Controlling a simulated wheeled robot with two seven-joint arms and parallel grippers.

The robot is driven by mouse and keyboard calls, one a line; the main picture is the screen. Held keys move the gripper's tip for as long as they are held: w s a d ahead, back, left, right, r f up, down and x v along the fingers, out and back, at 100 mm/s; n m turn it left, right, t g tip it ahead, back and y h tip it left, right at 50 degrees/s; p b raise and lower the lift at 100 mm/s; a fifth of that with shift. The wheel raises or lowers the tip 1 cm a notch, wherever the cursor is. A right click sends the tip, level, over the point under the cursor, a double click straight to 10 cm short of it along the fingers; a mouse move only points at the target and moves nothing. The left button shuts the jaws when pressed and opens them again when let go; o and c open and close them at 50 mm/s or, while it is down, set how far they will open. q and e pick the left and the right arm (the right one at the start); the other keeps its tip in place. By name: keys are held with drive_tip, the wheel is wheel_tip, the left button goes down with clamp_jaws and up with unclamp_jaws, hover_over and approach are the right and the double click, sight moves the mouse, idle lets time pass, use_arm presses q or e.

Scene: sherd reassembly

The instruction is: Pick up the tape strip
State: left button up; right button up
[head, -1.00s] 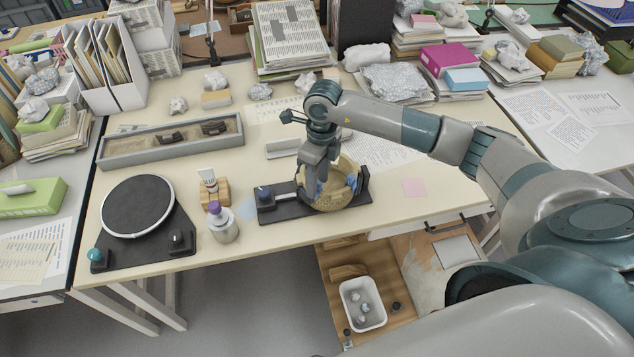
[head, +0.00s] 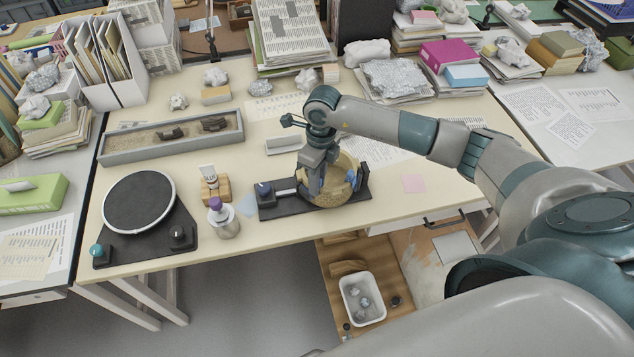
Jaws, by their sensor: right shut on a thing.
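A tan, broken-rimmed bowl (head: 343,188) stands in a dark clamp stand (head: 288,210) near the front edge of the table. Small blue tape pieces show at the bowl, one beside my fingertips (head: 321,181) and one on its right side. My right gripper (head: 312,190) points down at the bowl's left side and is shut on what looks like the blue tape strip. The fingers hide most of the strip, and I cannot tell whether it touches the bowl. My left gripper is not in view.
A pink note (head: 413,183) lies on clear table to the right.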

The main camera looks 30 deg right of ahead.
drive_tip(key=shift+r, duration=0.1)
drive_tip(key=shift+r+b, duration=0.4)
drive_tip(key=shift+r, duration=0.05)
drive_tip(key=r+b, duration=0.1)
drive_tip(key=r, duration=0.2)
drive_tip(key=shift+s+d+b, duration=0.2)
drive_tip(key=shift+s+b, duration=0.15)
drive_tip(key=shift+b, duration=0.05)
drive_tip(key=s+d+r+b, duration=0.3)
drive_tip(key=s+r, duration=0.4)
drive_tip(key=s, duration=0.3)
drive_tip(key=shift+s+b, duration=0.3)
drive_tip(key=shift+b, duration=0.05)
drive_tip(key=shift+a, duration=0.15)
